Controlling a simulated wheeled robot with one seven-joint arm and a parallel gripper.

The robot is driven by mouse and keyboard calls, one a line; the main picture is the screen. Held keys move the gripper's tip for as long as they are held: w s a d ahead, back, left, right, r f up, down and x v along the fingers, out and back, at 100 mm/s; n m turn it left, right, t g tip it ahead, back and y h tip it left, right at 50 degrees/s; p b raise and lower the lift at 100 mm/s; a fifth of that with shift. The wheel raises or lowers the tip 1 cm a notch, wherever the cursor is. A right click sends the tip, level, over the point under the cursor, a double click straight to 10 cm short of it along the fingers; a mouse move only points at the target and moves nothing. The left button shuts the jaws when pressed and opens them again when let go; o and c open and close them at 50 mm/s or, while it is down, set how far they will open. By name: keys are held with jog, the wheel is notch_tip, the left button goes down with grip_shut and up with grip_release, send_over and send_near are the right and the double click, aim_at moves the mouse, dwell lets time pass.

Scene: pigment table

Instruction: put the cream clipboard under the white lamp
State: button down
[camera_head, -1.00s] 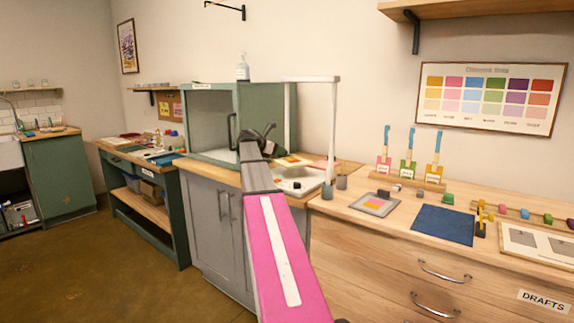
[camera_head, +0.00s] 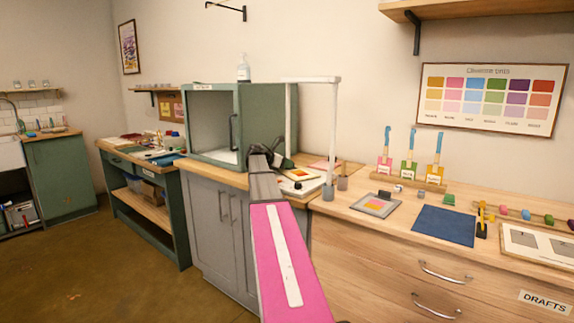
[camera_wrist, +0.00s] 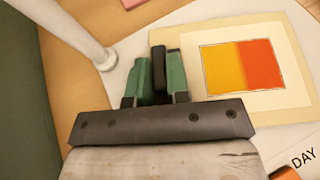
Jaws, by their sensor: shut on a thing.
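The cream clipboard (camera_wrist: 288,85) bears a yellow and orange-red picture; in the head view it shows small (camera_head: 299,174) beside my gripper (camera_head: 273,156). In the wrist view my gripper (camera_wrist: 160,75) has its green fingers closed around a dark block at the clipboard's left edge. The white lamp has a post (camera_head: 333,130) and a top bar; its post also shows at upper left in the wrist view (camera_wrist: 70,28). The clipboard overlaps the lamp's white base (camera_wrist: 135,45), marked DAY at lower right. I cannot tell whether it touches the base.
A green cabinet (camera_head: 262,115) stands left of the lamp. Grey cups (camera_head: 342,183) stand by the post, and a pink sheet (camera_head: 322,165) lies behind. A grey board (camera_head: 374,205), brushes in a wooden stand (camera_head: 408,183) and a blue mat (camera_head: 443,225) are to the right.

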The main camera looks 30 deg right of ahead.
jog(key=c, duration=1.1)
grip_release()
jog(key=v, duration=1.2)
